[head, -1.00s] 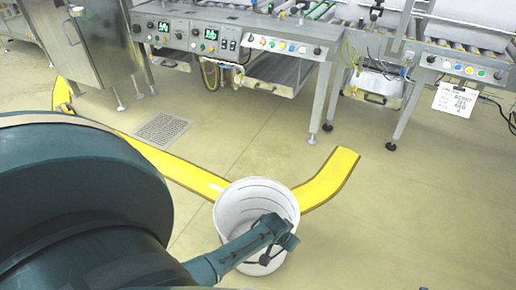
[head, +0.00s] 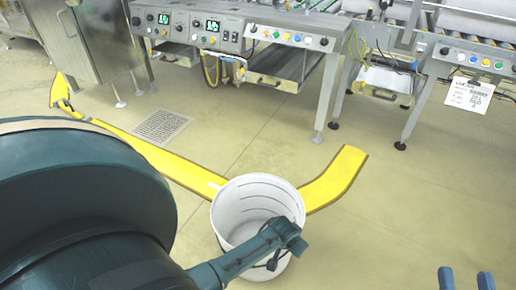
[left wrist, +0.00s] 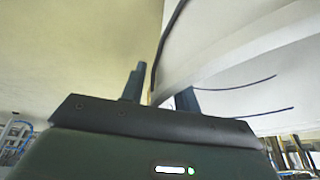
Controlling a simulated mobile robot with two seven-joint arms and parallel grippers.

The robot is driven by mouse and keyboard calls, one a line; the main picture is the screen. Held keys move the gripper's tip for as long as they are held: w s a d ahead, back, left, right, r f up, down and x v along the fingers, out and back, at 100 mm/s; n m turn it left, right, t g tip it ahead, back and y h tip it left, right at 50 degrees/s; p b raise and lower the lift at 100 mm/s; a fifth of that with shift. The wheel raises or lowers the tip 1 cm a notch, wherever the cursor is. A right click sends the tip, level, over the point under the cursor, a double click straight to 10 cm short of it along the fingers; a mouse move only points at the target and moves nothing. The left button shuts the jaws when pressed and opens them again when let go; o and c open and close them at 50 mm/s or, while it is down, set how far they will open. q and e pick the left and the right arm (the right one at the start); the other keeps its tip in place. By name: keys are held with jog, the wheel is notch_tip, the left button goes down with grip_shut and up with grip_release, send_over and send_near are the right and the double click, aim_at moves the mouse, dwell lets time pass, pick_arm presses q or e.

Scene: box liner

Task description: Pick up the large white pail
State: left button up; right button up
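The large white pail (head: 232,222) stands upright on the floor, low in the middle of the head view. My left arm reaches across its front and hides part of its rim and wall. My left gripper (head: 290,239) is at the pail's near right rim. In the left wrist view the pail (left wrist: 245,60) fills the upper right. Its wall edge runs between the fingers of my left gripper (left wrist: 158,92), with a visible gap beside the left finger, so it looks open around the wall. My right gripper (head: 466,280) shows only its two separated fingertips at the bottom right.
Yellow floor tape (head: 335,180) runs behind the pail. A floor drain (head: 160,127) lies further back left. Grey machine benches (head: 290,45) with buttons and legs stand at the back. The floor right of the pail is clear.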

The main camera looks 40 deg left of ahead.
pick_arm(q)
jog(key=shift+c, duration=0.4)
grip_shut()
jog(key=shift+r, duration=0.1)
dwell(0.8)
